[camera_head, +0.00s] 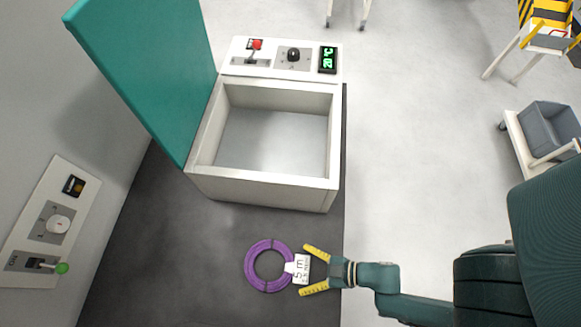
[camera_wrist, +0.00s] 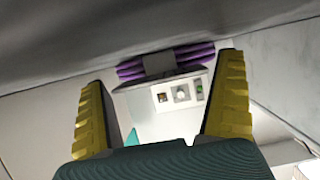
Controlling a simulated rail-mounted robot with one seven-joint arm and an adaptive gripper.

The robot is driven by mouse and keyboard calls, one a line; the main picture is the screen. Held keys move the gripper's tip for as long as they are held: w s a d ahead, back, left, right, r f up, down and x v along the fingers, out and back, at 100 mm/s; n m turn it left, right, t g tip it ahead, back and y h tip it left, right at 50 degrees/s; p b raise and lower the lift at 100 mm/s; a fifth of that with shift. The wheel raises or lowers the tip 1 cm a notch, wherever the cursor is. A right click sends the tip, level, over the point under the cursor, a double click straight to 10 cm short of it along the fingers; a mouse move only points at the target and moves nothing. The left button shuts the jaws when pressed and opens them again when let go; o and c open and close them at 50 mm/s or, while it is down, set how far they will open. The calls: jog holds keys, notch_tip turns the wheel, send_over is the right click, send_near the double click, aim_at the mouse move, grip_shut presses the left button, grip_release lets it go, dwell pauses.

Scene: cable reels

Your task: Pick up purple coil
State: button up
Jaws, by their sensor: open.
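The purple coil (camera_head: 252,267) lies flat as a ring on the dark surface in front of the white open box. A white tag (camera_head: 297,268) reading "5 m" is on its right side. My gripper (camera_head: 304,270) is open, with its yellow fingers pointing left at the tagged side of the coil, one above and one below the tag. In the wrist view, the coil (camera_wrist: 195,54) shows edge-on past the fingertips, with a grey band on it between my fingers (camera_wrist: 163,72). I cannot tell whether the fingers touch it.
The white box (camera_head: 262,185) stands behind the coil, its teal lid (camera_head: 145,75) raised at left. A control panel (camera_head: 50,222) is on the left wall. A grey bin (camera_head: 550,130) sits on a cart at right. Dark surface around the coil is clear.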

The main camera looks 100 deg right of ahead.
jog(key=shift+w+f, duration=0.25)
jog(key=shift+w, duration=0.15)
jog(key=c, duration=1.1)
jog(key=shift+o, duration=0.2)
jog(key=shift+r, duration=0.1)
